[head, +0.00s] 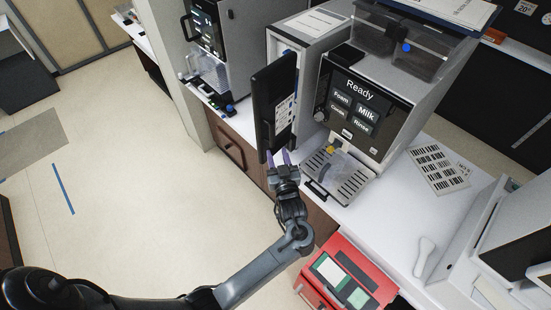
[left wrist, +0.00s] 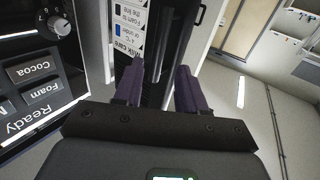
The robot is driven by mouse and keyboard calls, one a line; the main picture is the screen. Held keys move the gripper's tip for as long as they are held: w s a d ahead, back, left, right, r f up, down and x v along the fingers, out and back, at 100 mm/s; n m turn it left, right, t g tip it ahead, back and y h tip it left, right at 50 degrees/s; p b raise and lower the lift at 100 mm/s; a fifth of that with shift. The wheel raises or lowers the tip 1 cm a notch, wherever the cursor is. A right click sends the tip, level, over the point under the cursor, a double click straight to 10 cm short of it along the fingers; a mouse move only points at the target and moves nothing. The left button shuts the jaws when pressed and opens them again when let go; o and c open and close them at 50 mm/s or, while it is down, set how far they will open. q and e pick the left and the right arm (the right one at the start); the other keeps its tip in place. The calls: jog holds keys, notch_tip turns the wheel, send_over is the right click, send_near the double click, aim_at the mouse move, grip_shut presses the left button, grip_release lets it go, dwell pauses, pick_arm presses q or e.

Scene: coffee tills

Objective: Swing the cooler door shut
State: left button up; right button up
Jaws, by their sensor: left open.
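The cooler (head: 308,38) is a grey box left of the coffee machine. Its black door (head: 268,105) stands open, swung out toward the front, with a label strip on its inner face. My left gripper (head: 281,157) is open at the door's lower edge, its purple fingers pointing up at it. In the left wrist view the dark door (left wrist: 177,35) with its handle stands beyond and between the open fingers (left wrist: 157,80). I cannot tell whether they touch it. My right gripper is not in view.
The coffee machine (head: 362,105) with its "Ready" screen and drip tray stands just right of the door. A red box (head: 345,275) is at the lower right, near my arm. Another machine (head: 205,50) stands behind left. The floor at left is free.

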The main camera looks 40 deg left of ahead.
aim_at(272, 137)
pick_arm(q)
jog(key=b+x, duration=0.3)
jog(key=x, duration=0.4)
jog(key=shift+w+a, duration=0.25)
jog(key=shift+w, duration=0.05)
jog(key=shift+w+a+r, duration=0.1)
jog(key=shift+r, duration=0.05)
jog(key=shift+c, duration=0.9)
grip_shut()
